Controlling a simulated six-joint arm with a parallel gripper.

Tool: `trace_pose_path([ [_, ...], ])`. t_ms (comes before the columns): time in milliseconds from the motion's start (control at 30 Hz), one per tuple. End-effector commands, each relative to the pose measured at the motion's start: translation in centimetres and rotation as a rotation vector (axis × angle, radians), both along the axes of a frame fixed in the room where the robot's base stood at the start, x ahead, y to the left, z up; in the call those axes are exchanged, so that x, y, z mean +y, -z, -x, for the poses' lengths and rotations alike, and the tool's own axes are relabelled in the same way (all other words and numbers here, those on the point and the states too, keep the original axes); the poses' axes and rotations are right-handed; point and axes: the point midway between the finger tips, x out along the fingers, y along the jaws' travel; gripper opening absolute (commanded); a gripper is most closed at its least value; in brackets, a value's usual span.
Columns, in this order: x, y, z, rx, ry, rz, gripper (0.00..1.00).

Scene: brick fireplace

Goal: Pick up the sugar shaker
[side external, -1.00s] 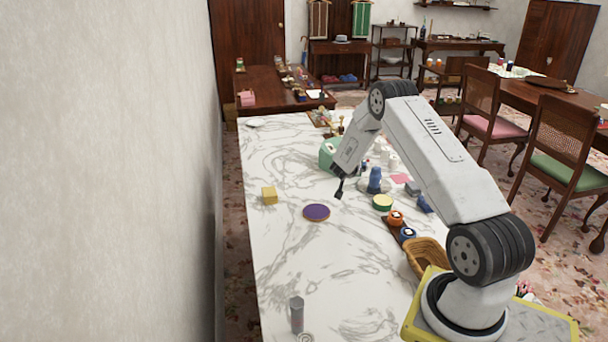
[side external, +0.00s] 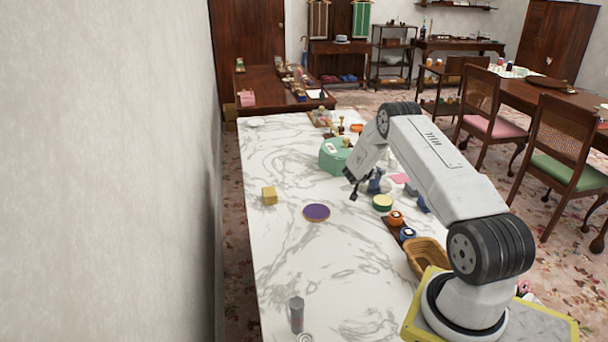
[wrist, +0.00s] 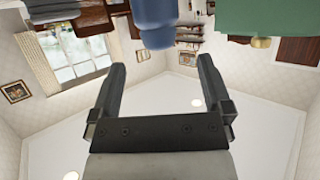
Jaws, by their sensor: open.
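A blue, upright, shaker-like item (side external: 375,186) stands on the marble table, partly hidden behind my wrist in the side view. It appears to be the sugar shaker, though its label cannot be read. My gripper (side external: 353,191) is open and empty, just left of it in the side view and above the tabletop. In the wrist view, which is upside down, the blue item (wrist: 154,20) shows at the top edge, beyond and between the two open fingers (wrist: 161,63). It does not appear to be between the fingertips.
A yellow-green round tin (side external: 382,202), orange and blue jars and a wicker basket (side external: 428,256) lie to the right. The front middle is clear.

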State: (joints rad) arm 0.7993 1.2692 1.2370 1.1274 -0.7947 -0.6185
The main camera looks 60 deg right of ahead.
Motion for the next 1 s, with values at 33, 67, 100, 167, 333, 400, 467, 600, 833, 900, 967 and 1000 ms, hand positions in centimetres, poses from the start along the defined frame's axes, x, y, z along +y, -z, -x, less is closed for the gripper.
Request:
trace_pose_path([
  [33,-0.1,0.0,0.0,0.000,0.000,0.000,1.00],
  [67,-0.1,0.0,0.0,0.000,0.000,0.000,1.00],
  [100,-0.1,0.0,0.0,0.000,0.000,0.000,1.00],
  [167,-0.1,0.0,0.0,0.000,0.000,0.000,1.00],
  [333,-0.5,0.3,0.0,0.001,0.000,-0.001,1.00],
  [400,-0.9,0.4,0.1,0.001,0.000,-0.001,1.00],
  [467,-1.3,0.6,0.1,0.000,0.001,-0.001,1.00],
  [600,-2.4,1.0,0.1,-0.001,0.001,-0.001,1.00],
  [833,-4.0,1.7,0.1,0.000,0.001,-0.001,1.00],
  [900,-4.4,1.8,0.1,0.000,0.000,-0.001,1.00],
  [967,-4.6,1.9,0.1,0.000,0.000,-0.002,1.00],
  [1000,-4.7,2.0,0.1,-0.001,0.000,-0.002,1.00],
])
